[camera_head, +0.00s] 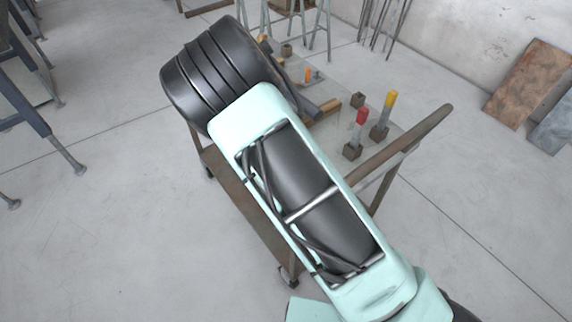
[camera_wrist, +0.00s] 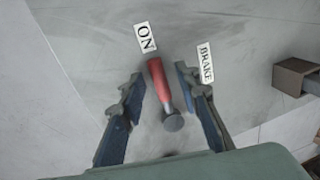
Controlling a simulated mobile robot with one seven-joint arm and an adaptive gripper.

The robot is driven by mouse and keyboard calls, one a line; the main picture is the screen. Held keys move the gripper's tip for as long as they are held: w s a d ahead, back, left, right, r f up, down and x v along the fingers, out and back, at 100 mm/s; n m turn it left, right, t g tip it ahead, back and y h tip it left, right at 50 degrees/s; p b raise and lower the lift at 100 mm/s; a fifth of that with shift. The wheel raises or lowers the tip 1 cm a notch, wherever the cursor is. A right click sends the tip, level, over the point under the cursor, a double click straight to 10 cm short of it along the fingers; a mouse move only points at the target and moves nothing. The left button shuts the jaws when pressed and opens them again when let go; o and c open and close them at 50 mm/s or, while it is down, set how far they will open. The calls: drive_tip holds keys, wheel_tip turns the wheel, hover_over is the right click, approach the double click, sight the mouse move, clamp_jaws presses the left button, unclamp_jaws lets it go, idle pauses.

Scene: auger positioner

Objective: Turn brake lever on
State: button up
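The brake lever (camera_wrist: 158,82) shows in the wrist view with a red grip and a round dark grey end. It lies between the two blue and dark fingers of my gripper (camera_wrist: 160,74). The fingers are open, and a gap shows on each side of the lever, narrower on the right. An "ON" label (camera_wrist: 145,37) lies just beyond the lever's red end. A "BRAKE" label (camera_wrist: 206,62) lies to its right, beside the right finger. In the head view my own arm hides my gripper; I cannot tell which lever there is this one.
A wheeled cart (camera_head: 243,205) with a brown frame and handle bar stands under my arm in the head view. Its top bears a red-topped lever (camera_head: 360,117) and a yellow-topped lever (camera_head: 386,104). A brown block (camera_wrist: 296,76) is at the wrist view's right edge.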

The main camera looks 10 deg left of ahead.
wheel_tip(320, 180, up, 12)
drive_tip(key=s+a, duration=0.1)
drive_tip(key=shift+s+a, duration=0.25)
drive_tip(key=shift+s, duration=0.15)
drive_tip(key=shift+f, duration=0.1)
